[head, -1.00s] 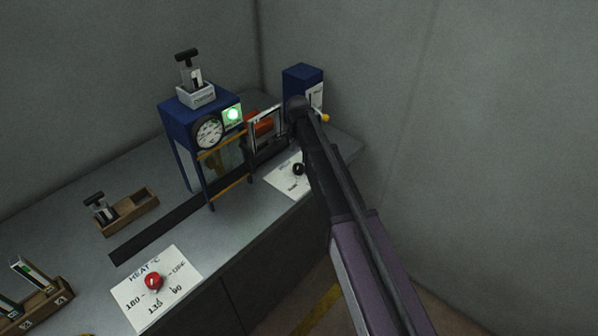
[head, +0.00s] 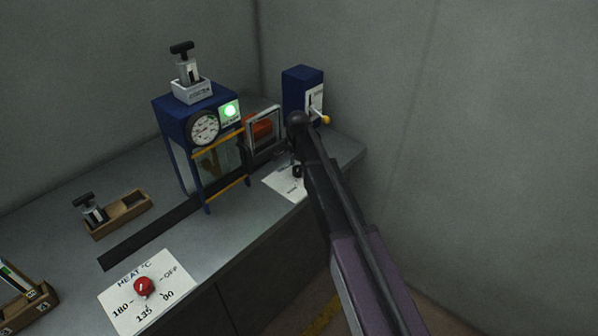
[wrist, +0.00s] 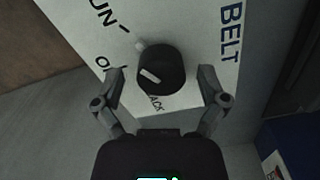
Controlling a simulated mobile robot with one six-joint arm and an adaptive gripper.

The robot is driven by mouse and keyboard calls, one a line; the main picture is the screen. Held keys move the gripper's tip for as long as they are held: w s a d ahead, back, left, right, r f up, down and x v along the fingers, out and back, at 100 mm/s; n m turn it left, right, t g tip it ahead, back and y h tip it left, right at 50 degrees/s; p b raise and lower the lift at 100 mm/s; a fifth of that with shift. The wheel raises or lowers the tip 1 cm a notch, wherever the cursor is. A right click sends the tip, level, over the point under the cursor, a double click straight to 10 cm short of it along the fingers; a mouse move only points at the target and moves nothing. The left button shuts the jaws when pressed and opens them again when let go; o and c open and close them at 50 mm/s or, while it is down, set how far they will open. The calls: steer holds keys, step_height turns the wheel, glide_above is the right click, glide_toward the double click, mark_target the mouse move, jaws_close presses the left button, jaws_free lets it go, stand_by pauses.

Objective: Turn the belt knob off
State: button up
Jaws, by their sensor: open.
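The belt knob (wrist: 165,68) is black and round, with a white bar on its face and a small pale piece at its upper left edge. It stands on a white plate (wrist: 192,28) reading "BELT", with "UN", "O" and "ACK" partly visible. I cannot tell for sure which label the knob points to. My gripper (wrist: 161,76) is open, one finger on each side of the knob, with gaps showing. In the head view the knob (head: 297,170) and plate (head: 280,183) are partly hidden by my arm and gripper.
A blue framed machine (head: 178,125) with a dial and green lamp stands left of the plate. A blue box (head: 299,90) with a yellow-tipped lever stands behind. A heat plate (head: 175,285) with a red knob (head: 144,287) lies nearer. A wooden tray (head: 133,205) is at left.

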steer(key=c, duration=1.1)
steer(key=shift+d, duration=0.2)
steer(key=shift+c, duration=0.2)
steer(key=shift+a, duration=0.15)
steer(key=shift+s+n, duration=0.1)
steer(key=shift+n, duration=0.3)
steer(key=n, duration=1.1)
